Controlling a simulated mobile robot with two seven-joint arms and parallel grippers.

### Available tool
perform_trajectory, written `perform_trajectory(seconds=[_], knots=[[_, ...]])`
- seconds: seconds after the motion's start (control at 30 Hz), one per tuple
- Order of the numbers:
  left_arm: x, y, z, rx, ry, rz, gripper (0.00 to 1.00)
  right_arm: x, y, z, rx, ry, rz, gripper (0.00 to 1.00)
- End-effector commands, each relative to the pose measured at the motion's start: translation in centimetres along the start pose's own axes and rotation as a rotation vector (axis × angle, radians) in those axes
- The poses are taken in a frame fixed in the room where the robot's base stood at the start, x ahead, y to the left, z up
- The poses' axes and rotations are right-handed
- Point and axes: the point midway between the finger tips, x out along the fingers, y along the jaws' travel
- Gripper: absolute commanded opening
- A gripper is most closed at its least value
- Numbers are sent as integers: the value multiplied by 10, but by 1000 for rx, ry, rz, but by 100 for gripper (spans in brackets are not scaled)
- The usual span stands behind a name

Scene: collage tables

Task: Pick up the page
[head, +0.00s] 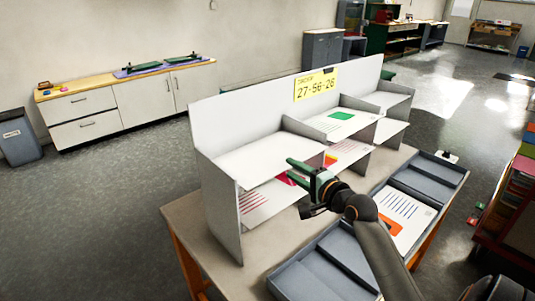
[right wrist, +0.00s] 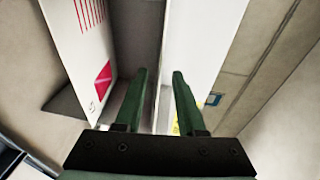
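My right gripper (head: 298,172) is in front of the white shelf unit (head: 222,205), by its left compartments. In the right wrist view its two green fingers (right wrist: 160,78) are apart, with no page between them. A page with red stripes and a pink shape (head: 254,204) lies in the lower left compartment, partly hidden by the gripper; it also shows in the right wrist view (right wrist: 88,20), left of the fingers. Other pages are a green-shape page (head: 328,123) in the upper middle compartment, a partly hidden page (head: 350,148) below it, and a blue-striped page (head: 402,208) in the grey tray.
The grey tray (head: 428,178) lies on the table (head: 188,213) in front of the shelf unit. A yellow sign (head: 316,84) is on the unit's back panel. The upper left compartment (head: 265,155) looks empty. A cabinet (head: 125,98) stands behind at left.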

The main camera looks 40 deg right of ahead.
Motion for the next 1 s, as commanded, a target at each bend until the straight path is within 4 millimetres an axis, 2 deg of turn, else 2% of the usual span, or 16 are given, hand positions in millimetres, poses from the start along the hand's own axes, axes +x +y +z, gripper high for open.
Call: perform_trajectory(seconds=[0.17,0.43,0.77,1.0], knots=[[-1,0,-1,0,0,0,50,18,0,0,-1,1,0,39],[-1,0,-1,0,0,0,50,20,0,0,-1,1,0,38],[-1,0,-1,0,0,0,50,20,0,0,-1,0,0,0],[-1,0,-1,-1,0,0,50,20,0,0,0,0,0,0]])
